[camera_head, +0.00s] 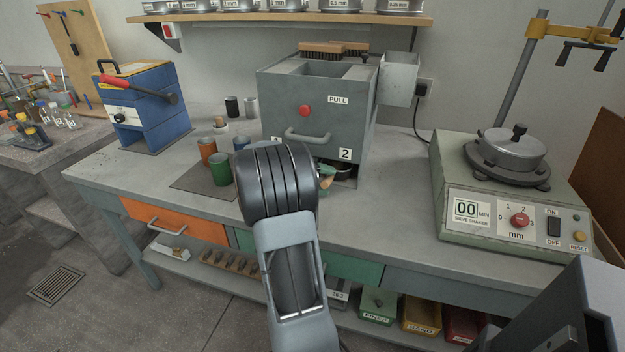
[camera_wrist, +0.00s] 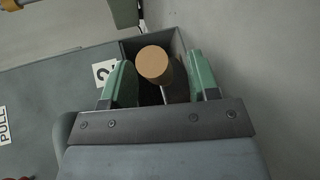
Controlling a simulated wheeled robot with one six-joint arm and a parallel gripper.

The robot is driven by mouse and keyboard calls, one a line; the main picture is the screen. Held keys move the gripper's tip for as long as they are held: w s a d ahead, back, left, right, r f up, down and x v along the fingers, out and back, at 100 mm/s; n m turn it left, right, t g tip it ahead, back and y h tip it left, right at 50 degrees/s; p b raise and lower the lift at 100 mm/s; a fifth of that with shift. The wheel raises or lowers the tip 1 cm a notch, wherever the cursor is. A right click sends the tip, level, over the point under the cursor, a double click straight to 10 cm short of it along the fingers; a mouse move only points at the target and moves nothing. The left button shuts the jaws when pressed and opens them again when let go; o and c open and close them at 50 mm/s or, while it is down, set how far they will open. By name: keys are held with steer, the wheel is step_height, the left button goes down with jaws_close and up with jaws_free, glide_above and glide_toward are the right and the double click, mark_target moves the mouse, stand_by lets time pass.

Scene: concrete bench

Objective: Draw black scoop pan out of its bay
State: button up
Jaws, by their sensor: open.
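The grey box (camera_head: 280,110) on the bench has a low bay at its front right, by the label "2" (camera_head: 345,154). Part of the black scoop pan (camera_head: 343,168) shows in that bay; my arm and gripper hide some of it. In the wrist view a round tan handle end (camera_wrist: 153,63) points at the camera from the dark-walled bay (camera_wrist: 172,40). My gripper (camera_head: 326,177) is at the bay mouth. In the wrist view its green fingers (camera_wrist: 162,80) are open, one on each side of the handle. Whether either finger touches it I cannot tell.
The box has a curved pull handle (camera_head: 307,136) and a red knob (camera_head: 305,110) above the bays. Orange (camera_head: 207,151) and green (camera_head: 220,168) cups stand on a mat at left. A sieve shaker (camera_head: 510,200) stands at right. Bare bench lies between box and shaker.

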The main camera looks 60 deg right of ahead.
steer(key=shift+s+d+f, duration=0.15)
steer(key=shift+s+d, duration=0.15)
jaws_close()
stand_by(0.6)
